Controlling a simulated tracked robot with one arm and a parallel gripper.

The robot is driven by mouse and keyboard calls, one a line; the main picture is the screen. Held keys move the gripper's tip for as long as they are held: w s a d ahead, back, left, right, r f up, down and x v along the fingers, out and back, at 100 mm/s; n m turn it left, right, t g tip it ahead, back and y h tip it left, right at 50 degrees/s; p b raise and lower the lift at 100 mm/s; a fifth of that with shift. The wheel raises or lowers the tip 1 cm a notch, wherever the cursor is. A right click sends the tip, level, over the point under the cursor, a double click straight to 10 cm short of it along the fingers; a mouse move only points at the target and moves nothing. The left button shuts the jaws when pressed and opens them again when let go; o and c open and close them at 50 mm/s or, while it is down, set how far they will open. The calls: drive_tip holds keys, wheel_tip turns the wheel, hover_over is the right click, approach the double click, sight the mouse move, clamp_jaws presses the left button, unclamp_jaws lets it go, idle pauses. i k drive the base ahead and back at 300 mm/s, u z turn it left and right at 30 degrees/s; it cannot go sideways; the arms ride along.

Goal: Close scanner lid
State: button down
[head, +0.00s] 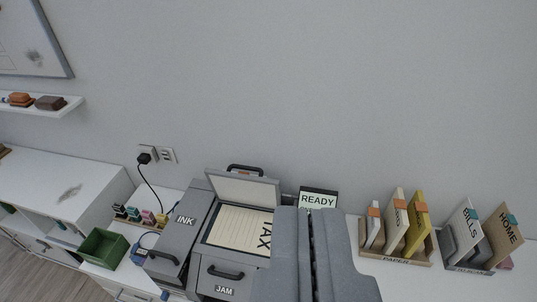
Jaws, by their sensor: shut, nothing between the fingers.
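The grey scanner (225,262) stands on the white desk at the lower middle, marked INK and JAM. Its lid (243,188) is raised at the back, leaning towards the wall, with a black handle on its top edge. A sheet marked TAX (238,229) lies on the exposed scanner bed. My gripper (306,212) is shut and empty. It is in front of the scanner's right side and hides part of it. The gap between gripper and lid is hard to judge.
A READY display (318,200) stands behind my gripper. Folder holders (400,259) stand to the right, with BILLS and HOME folders beyond. Small ink bottles (134,213) and a green bin (103,248) are on the left. A black cable runs to the wall socket (148,155).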

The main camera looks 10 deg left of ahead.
sight(260, 190)
drive_tip(key=i, duration=0.9)
drive_tip(key=u, duration=0.3)
